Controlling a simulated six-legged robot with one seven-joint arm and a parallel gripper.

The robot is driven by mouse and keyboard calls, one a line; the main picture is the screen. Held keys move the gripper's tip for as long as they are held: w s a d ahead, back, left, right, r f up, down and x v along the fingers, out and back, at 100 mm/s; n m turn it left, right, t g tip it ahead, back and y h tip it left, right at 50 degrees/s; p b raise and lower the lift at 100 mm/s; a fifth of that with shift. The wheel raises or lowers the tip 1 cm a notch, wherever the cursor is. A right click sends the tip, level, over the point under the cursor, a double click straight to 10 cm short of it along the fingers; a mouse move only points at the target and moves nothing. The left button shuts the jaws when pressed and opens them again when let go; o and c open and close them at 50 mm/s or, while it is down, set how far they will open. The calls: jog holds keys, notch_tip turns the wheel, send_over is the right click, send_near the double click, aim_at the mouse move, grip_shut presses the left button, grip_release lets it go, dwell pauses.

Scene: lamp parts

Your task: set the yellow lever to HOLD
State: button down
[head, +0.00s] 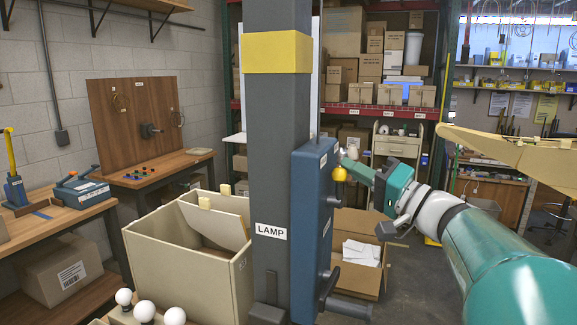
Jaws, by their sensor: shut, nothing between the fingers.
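A yellow lever (10,152) stands nearly upright, leaning slightly left, in a blue base on the left bench. A yellow ball knob (340,174) shows at the right side of a blue box (309,225) mounted on the grey post labelled LAMP; I cannot tell whether it belongs to a lever. My gripper (344,156) reaches in from the right. It is shut and empty, its tip beside the yellow knob and the box's right side. I cannot tell whether it touches the knob. No HOLD marking is readable, and the box's right face is mostly turned away.
The grey post (270,150) with a yellow band stands front centre. A black handle (328,288) juts from the blue box's lower right. A beige bin (172,257) stands left of the post, with white bulbs (145,310) in front. A cardboard box (363,225) is behind right.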

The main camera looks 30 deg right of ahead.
jog(key=n, duration=0.1)
jog(key=a+n+y, duration=0.1)
jog(key=s+n+y, duration=0.1)
jog(key=n, duration=0.1)
jog(key=shift+s+a+f, duration=0.1)
jog(key=shift+a+f, duration=0.1)
jog(key=shift+a, duration=0.1)
jog(key=shift+s+a+f, duration=0.2)
jog(key=shift+s+a, duration=0.05)
jog(key=shift+a, duration=0.05)
jog(key=shift+r, duration=0.15)
jog(key=shift+d+r, duration=0.1)
jog(key=shift+r, duration=0.1)
send_near(343, 173)
notch_tip(343, 173, up, 2)
jog(key=d, duration=0.3)
jog(key=shift+s, duration=0.3)
dwell(0.5)
